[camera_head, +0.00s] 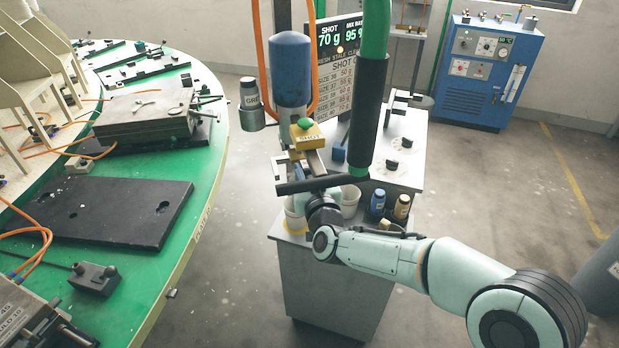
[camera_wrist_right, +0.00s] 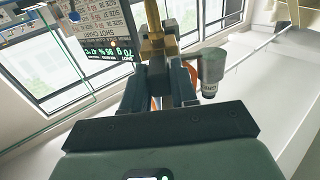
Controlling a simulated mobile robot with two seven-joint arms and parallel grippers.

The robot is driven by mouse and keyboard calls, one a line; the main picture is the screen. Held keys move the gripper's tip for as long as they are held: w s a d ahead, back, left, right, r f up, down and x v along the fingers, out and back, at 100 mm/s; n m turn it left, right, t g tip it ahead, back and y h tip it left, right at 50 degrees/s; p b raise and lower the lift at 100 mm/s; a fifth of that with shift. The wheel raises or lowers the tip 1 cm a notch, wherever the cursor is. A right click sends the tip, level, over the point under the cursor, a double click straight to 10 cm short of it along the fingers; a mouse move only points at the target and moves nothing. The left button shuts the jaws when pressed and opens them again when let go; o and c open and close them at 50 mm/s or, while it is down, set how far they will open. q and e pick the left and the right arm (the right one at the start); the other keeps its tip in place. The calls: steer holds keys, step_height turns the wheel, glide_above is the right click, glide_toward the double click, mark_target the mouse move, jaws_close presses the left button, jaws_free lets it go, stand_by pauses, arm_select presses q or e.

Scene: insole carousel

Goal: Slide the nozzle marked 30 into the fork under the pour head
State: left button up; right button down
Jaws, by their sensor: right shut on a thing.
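The pour head, a blue cylinder (camera_head: 292,68), hangs above the grey cabinet, with a yellow block (camera_head: 309,136) with a green button below it. My right gripper (camera_head: 300,163) is right under this block. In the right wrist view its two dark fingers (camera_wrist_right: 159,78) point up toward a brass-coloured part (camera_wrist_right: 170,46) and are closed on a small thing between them. That thing is mostly hidden, and no number 30 can be read. I cannot tell whether it is in the fork; the fork is not clear in either view. My left gripper is not in view.
A labelled grey canister (camera_head: 250,95) hangs beside the pour head. A thick black and green hose (camera_head: 367,115) is close on the right. White cups (camera_head: 349,201) and small bottles (camera_head: 378,203) stand near my right wrist. A green carousel (camera_head: 210,150) is at left.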

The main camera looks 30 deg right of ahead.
mark_target(300, 155)
steer(key=shift+w+d, duration=0.1)
steer(key=shift+w, duration=0.3)
steer(key=shift+b, duration=0.35)
stand_by(1.4)
steer(key=shift+p+x, duration=0.75)
steer(key=shift+x, duration=2.3)
steer(key=c, duration=0.8)
jaws_free()
